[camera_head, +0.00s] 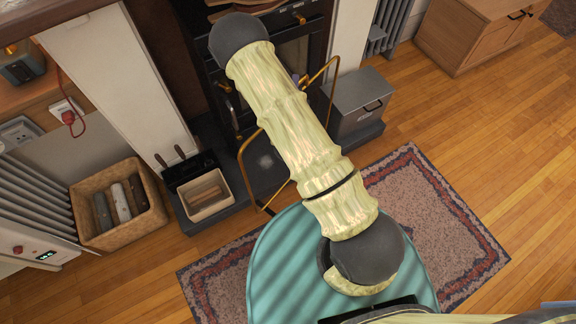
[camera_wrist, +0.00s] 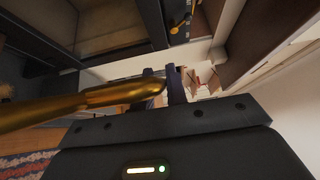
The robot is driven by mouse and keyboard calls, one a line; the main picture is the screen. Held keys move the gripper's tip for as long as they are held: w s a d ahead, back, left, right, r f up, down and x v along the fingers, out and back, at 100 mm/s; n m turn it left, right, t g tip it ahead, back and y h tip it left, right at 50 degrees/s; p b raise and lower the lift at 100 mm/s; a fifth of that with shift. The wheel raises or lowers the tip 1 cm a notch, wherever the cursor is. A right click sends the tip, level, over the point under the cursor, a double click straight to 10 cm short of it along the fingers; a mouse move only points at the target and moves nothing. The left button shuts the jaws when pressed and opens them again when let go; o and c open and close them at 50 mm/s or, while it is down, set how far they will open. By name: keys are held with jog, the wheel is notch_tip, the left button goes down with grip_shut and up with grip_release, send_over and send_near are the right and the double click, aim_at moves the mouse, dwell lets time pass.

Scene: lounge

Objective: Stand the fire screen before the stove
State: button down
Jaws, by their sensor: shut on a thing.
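The fire screen (camera_head: 241,162) has a thin brass frame. Its left edge and upper right corner show on either side of my arm in the head view, in front of the black stove (camera_head: 292,55). My arm hides its middle, and I cannot tell whether its feet touch the floor. In the wrist view, its brass rail (camera_wrist: 95,98) runs in from the left to my gripper (camera_wrist: 176,84). My gripper is shut on this rail; in the head view it is mostly hidden behind my arm. The stove stands on a dark hearth slab.
A patterned rug (camera_head: 445,225) lies in front. A wooden cabinet (camera_head: 480,35) stands at upper right. Wooden floor on the right is clear.

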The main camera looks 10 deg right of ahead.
jog(key=shift+w+r, duration=0.15)
jog(key=shift+r, duration=0.1)
jog(key=w+r+m+g+h+b, duration=0.1)
jog(key=w+r+m+h+b, duration=0.1)
jog(key=r, duration=1.1)
jog(key=w+r+m+g+h+b, duration=0.2)
jog(key=w+r, duration=0.4)
jog(key=r, duration=0.7)
jog(key=shift+w+h+b, duration=0.2)
jog(key=shift+h+b, duration=0.7)
jog(key=shift+b, duration=0.15)
jog(key=shift+f, duration=0.1)
notch_tip(320, 180, down, 24)
jog(key=b, duration=0.4)
jog(key=shift+f+b, duration=0.5)
jog(key=shift+f, duration=1.6)
